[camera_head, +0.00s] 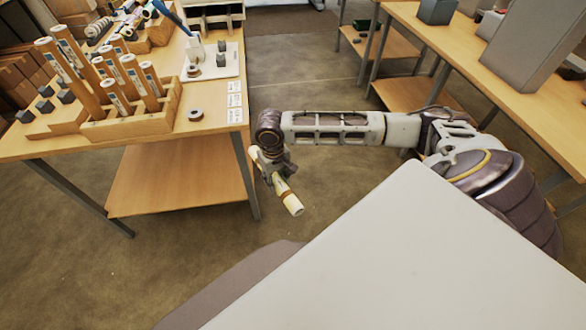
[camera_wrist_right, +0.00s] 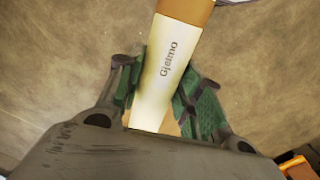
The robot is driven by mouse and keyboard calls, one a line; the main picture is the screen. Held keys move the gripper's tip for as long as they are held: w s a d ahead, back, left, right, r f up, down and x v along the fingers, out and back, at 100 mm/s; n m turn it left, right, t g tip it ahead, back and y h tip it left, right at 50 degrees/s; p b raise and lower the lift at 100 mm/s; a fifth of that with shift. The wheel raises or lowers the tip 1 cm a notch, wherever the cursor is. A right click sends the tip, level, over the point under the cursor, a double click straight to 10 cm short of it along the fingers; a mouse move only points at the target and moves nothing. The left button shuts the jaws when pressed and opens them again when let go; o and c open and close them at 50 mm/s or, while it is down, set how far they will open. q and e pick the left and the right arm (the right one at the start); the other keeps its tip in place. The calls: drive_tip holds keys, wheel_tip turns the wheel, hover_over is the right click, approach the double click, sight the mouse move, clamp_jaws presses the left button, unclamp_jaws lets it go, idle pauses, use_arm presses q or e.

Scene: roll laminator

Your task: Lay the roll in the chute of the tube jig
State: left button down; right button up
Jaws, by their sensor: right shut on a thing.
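My right gripper (camera_head: 276,180) is shut on a pale roll (camera_head: 291,204) and holds it over the open floor, just off the right edge of the left table. The roll is tilted, with its free end pointing down and to the right. In the right wrist view, the green-padded fingers of the right gripper (camera_wrist_right: 163,80) stand on both sides of the roll (camera_wrist_right: 164,75), which has dark lettering and a brown end. I cannot make out for sure which thing is the tube jig or its chute. My left gripper is not in view.
The left table (camera_head: 50,146) carries a wooden rack (camera_head: 130,124) with several upright rolls, a grey ring (camera_head: 195,114), a white board (camera_head: 229,61) with small grey parts, and white cards (camera_head: 235,100). Another table (camera_head: 470,50) stands at the right. Floor lies between them.

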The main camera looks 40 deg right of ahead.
drive_tip(key=w+a+r+n, duration=0.1)
drive_tip(key=w+a+r, duration=0.4)
drive_tip(key=r, duration=0.3)
drive_tip(key=shift+w+a, duration=0.35)
drive_tip(key=shift+w, duration=0.15)
